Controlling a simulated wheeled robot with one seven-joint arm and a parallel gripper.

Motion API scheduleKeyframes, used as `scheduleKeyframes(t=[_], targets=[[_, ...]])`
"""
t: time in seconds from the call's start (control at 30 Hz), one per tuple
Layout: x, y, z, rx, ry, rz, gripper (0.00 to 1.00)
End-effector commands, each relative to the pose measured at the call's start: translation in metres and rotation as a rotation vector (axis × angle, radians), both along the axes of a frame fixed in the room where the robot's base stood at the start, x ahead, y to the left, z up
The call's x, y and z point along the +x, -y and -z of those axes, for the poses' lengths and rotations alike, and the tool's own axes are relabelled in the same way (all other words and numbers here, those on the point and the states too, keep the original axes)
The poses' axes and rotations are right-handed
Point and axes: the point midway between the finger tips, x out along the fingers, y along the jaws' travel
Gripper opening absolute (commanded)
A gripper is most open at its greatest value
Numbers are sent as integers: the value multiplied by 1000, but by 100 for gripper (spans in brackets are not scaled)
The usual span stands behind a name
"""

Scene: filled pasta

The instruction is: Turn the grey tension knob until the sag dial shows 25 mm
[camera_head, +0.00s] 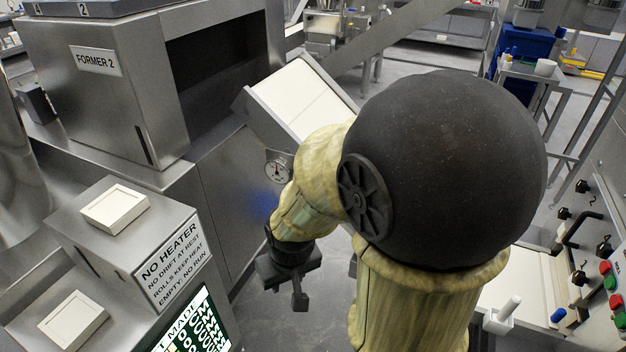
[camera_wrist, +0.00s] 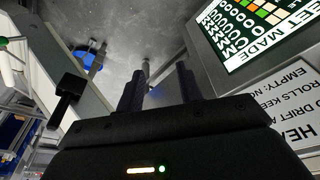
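I cannot pick out the grey tension knob; my arm covers the area right of the dial. My gripper (camera_head: 300,296) points down in the head view, below the dial and apart from it. In the wrist view its two dark fingers (camera_wrist: 158,88) stand apart with nothing clearly held between them.
A box labelled NO HEATER (camera_head: 172,258) and a lit green-and-white screen (camera_head: 195,325) stand left of my gripper. The FORMER 2 housing (camera_head: 95,60) is behind. A black T-shaped handle (camera_wrist: 70,88) shows left of the fingers in the wrist view. Grey floor lies below.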

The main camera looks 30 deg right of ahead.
Motion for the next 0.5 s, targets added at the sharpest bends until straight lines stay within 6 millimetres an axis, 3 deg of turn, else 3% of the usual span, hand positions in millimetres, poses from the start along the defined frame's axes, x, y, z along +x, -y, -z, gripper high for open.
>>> scheduleKeyframes(t=[0.23,0.33,0.5], targets=[[0,0,0,0,0,0,36],[2,-1,1,4,6,3,55],[29,-13,10,46,81,58,55]])
